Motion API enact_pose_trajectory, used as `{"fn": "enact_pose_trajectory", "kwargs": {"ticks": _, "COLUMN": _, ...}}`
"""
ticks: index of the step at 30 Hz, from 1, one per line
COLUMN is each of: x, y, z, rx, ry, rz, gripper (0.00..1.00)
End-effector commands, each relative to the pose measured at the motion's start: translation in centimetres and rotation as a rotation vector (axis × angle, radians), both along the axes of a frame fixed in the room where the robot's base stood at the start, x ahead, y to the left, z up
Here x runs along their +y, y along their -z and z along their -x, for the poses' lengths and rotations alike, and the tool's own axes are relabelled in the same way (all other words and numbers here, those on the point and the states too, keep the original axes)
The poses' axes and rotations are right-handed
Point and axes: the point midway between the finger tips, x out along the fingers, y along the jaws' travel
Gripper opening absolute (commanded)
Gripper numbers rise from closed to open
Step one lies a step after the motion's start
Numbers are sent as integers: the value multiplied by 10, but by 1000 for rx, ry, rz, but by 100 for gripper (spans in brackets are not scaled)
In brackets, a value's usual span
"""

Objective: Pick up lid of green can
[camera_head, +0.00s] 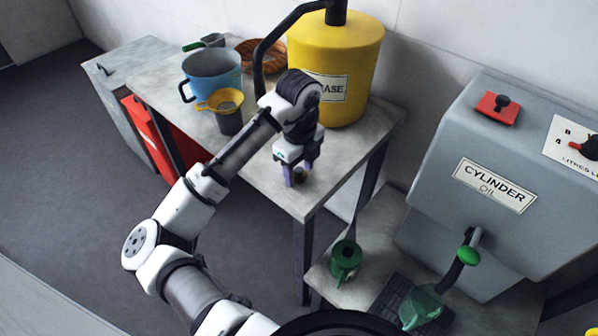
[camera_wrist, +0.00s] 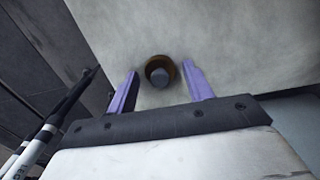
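A green can (camera_head: 346,262) with a handle stands on the low bench at the lower middle of the head view. A dark round spot shows on its top, apparently an opening. A small round brown piece with a grey middle (camera_wrist: 160,72) sits on the grey table top near its front corner; it may be the lid, but I cannot tell for sure. My gripper (camera_head: 299,175) points down over this piece. It is open, with one purple finger on each side and visible gaps to the piece in the wrist view.
A yellow labelled can (camera_head: 343,100) stands behind my gripper. A blue pot (camera_head: 212,77), a yellow strainer on a dark cup (camera_head: 229,123) and a woven basket (camera_head: 262,52) stand further left. A grey cylinder oil box (camera_head: 440,170) and green oiler (camera_head: 421,306) are right.

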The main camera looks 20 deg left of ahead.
Motion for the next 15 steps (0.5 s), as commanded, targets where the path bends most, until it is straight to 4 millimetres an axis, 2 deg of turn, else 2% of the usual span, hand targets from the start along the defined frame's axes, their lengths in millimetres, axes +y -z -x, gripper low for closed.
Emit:
{"fn": "enact_pose_trajectory", "kwargs": {"ticks": 1, "x": 0, "y": 0, "z": 0, "rx": 0, "ry": 0, "rz": 0, "gripper": 44}}
{"fn": "enact_pose_trajectory", "kwargs": {"ticks": 8, "x": 0, "y": 0, "z": 0, "rx": 0, "ry": 0, "rz": 0, "gripper": 14}}
{"fn": "enact_pose_trajectory", "kwargs": {"ticks": 15, "x": 0, "y": -1, "z": 0, "rx": 0, "ry": 0, "rz": 0, "gripper": 14}}
